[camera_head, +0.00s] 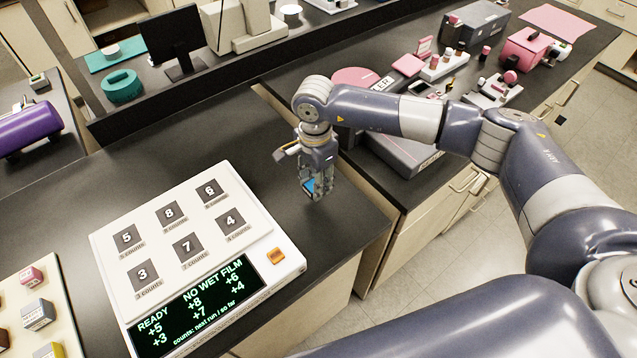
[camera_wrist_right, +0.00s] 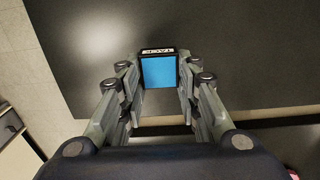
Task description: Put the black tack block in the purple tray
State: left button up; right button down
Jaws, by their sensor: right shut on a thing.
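My right gripper (camera_head: 315,188) is shut on a small block above the dark counter, to the right of the white number panel. In the right wrist view the block (camera_wrist_right: 158,70) sits between the fingertips of my right gripper (camera_wrist_right: 160,80). It has a blue face and a black side with white lettering, which seems to read TACK. In the head view only a bit of its blue (camera_head: 310,184) shows between the fingers. I cannot make out a purple tray in either view. My left gripper is not in view.
The white panel (camera_head: 262,215) with number tiles and a green-lit display stands on the counter. A cream tray (camera_head: 12,290) with small coloured blocks is at lower left. A purple cylinder (camera_head: 28,128) lies at far left. Pink items and cases crowd the right bench. Bare counter (camera_head: 235,130) lies behind the panel.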

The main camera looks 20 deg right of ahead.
jog(key=shift+s+d, duration=0.25)
notch_tip(320, 180, down, 3)
jog(key=shift+a+r+p, duration=0.1)
jog(key=shift+p, duration=0.95)
jog(key=shift+f, duration=0.6)
jog(key=c, duration=1.2)
grip_release()
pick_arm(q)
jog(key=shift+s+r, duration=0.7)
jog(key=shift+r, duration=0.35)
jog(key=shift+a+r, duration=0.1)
pick_arm(e)
jog(key=shift+r, duration=0.2)
